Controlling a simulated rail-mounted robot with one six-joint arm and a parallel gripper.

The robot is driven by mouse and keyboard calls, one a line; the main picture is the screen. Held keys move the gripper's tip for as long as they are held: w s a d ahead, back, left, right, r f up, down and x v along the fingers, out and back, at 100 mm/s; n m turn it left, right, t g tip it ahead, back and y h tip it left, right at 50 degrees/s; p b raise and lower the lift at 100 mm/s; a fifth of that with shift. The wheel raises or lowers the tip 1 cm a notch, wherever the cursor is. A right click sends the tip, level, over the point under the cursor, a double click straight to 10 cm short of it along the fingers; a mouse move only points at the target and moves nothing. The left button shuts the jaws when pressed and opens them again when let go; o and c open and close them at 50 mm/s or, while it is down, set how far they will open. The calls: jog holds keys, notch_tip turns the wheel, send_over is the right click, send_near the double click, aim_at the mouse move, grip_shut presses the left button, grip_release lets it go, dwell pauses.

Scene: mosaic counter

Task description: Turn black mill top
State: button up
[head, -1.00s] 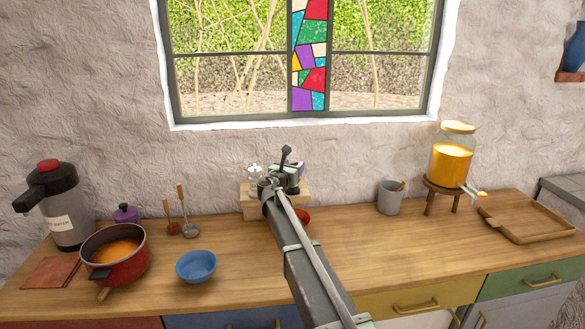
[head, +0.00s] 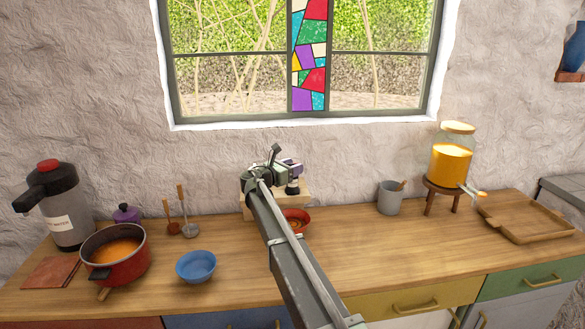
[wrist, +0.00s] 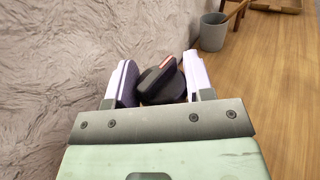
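The black mill (head: 292,187) shows as a small dark shape just below my gripper (head: 291,166) in the head view. Most of its body is hidden by my gripper and arm. In the wrist view the black mill top (wrist: 165,85) is a dark round cap with a raised bar and a small red mark. My gripper (wrist: 162,82) is open, with one finger on each side of the top. The left finger looks close to the top; a gap shows at the right finger. I cannot tell whether either finger touches it.
A small wooden stand (head: 304,192) is by the mill, against the wall. A red bowl (head: 296,219) is in front, partly behind my arm. A grey cup (head: 391,198) and a juice jar (head: 452,157) stand to the right. A blue bowl (head: 196,266) and red pot (head: 115,257) stand left.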

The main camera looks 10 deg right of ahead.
jog(key=o, duration=0.4)
notch_tip(320, 180, up, 20)
jog(key=p, duration=2)
